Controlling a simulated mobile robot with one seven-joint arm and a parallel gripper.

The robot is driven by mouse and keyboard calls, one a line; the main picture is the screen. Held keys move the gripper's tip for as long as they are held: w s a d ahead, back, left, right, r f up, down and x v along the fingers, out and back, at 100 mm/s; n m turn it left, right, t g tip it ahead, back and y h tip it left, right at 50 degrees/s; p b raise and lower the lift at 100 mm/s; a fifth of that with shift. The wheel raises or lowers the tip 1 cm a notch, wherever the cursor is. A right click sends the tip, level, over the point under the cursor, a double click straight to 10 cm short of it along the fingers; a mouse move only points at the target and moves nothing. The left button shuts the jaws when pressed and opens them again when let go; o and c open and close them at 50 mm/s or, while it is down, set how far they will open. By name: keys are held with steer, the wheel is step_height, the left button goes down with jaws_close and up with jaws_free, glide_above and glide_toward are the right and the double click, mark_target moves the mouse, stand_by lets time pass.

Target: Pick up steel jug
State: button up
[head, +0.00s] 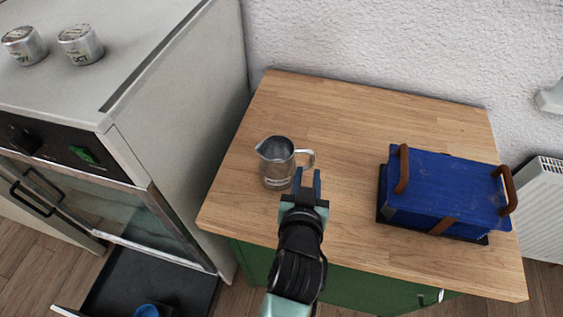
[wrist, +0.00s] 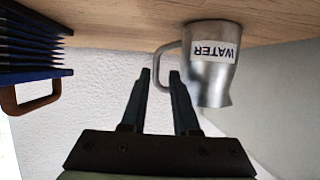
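The steel jug (head: 277,165) stands upright near the left front of the wooden counter in the head view, its handle pointing right. In the wrist view, which is upside down, the jug (wrist: 211,75) carries a white label reading WATER. My gripper (head: 308,178) is just right of the jug, close to its handle. In the wrist view my gripper (wrist: 160,78) has its two fingers apart with nothing between them. The handle (wrist: 167,60) shows just beyond the fingertips. I cannot tell if a finger touches it.
A blue box (head: 445,190) with brown handles sits on the right of the wooden counter (head: 360,115). A tall white appliance (head: 180,120) stands left, with two metal tins (head: 80,44) on top. The counter's back middle is clear. A radiator (head: 543,205) is far right.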

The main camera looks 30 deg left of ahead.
mark_target(312, 164)
steer(key=shift+d+x, duration=0.15)
steer(key=shift+x, duration=1.5)
steer(key=shift+d+x, duration=0.15)
steer(key=shift+x, duration=1.5)
steer(key=shift+f, duration=0.2)
jaws_close()
